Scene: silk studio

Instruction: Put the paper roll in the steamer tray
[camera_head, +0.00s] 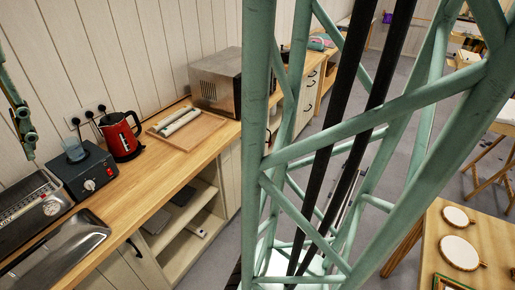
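Two pale, slim rolls that look like paper rolls (181,122) lie side by side on a flat wooden board or tray (207,134) on the counter, right of the red kettle. A shallow metal tray-like piece (62,246) is at the lower left of the counter. I cannot tell which of these is the steamer tray. A green jointed part that seems to be my gripper (28,152) hangs at the left edge, above the counter and left of the kettle, well apart from the rolls. Its fingers are too small to tell open from shut.
A red kettle (121,136), a dark box with a knob (87,173) bearing a glass beaker (75,149), and a metal appliance (29,208) stand on the counter. A metal box (220,82) stands behind the rolls. My green lattice column blocks the middle. The counter front (139,178) is clear.

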